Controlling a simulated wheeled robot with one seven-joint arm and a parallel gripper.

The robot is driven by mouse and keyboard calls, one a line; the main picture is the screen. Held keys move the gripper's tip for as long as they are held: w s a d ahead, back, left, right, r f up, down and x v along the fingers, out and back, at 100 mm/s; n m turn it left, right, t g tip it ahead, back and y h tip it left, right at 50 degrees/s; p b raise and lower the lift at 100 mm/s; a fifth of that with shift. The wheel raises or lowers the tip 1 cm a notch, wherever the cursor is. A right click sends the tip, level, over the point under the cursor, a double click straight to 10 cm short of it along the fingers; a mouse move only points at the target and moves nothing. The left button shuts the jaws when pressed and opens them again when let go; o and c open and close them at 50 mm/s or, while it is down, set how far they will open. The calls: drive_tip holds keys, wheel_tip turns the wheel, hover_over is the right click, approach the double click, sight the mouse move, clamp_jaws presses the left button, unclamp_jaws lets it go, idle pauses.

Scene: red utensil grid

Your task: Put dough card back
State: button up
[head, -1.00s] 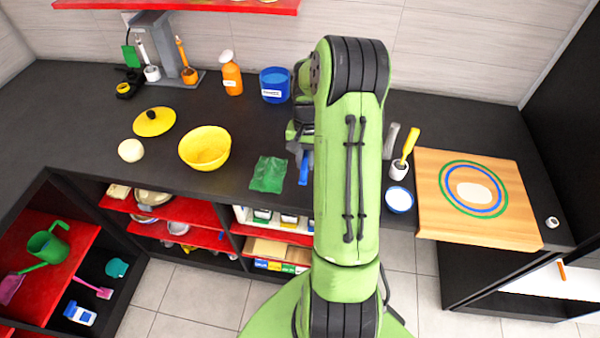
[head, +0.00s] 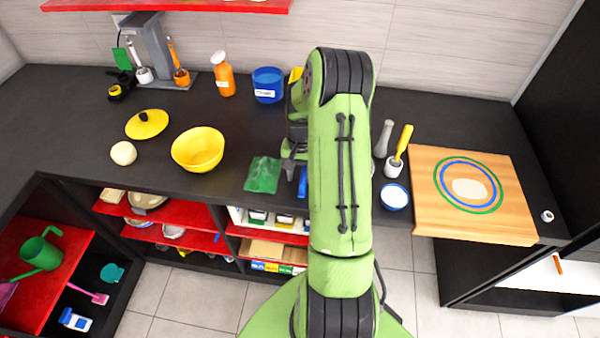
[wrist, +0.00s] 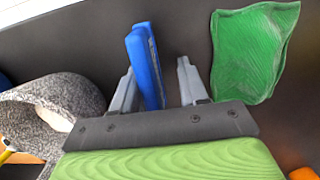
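A flat blue piece, which looks like the dough card (head: 303,182), is on the black counter beside the green cloth (head: 263,174), partly hidden by my arm. In the wrist view the blue card (wrist: 146,62) stands edge-up between the two grey fingers of my gripper (wrist: 158,68). It is close to the left finger, and a gap shows to the right finger. Whether it touches the left finger I cannot tell. My gripper (head: 293,166) is open, low over the counter. The green cloth (wrist: 250,50) lies to the right of the fingers.
A grey speckled round vessel (wrist: 45,105) is close to my gripper's left in the wrist view. A yellow bowl (head: 198,150) stands left of the cloth. A blue-rimmed bowl (head: 395,196) and a wooden board (head: 430,215) are right of my arm. Red shelves (head: 190,207) lie below.

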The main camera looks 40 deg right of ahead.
wheel_tip(320, 180, up, 12)
drive_tip(key=d+p, duration=0.1)
drive_tip(key=a+r+n+t+h, duration=0.1)
drive_tip(key=a+r+n+h, duration=0.15)
drive_tip(key=a+r, duration=0.5)
drive_tip(key=s+a+r+n+t, duration=0.2)
drive_tip(key=s+a+r+n, duration=0.1)
drive_tip(key=s+a, duration=0.4)
drive_tip(key=s+a+r+n+t+y, duration=0.1)
drive_tip(key=s+a+r+n+t, duration=0.2)
drive_tip(key=s+a, duration=0.5)
drive_tip(key=shift+s+a+r+n, duration=0.3)
drive_tip(key=shift+a+r+n, duration=0.5)
drive_tip(key=shift+n, duration=0.15)
drive_tip(key=shift+d, duration=0.15)
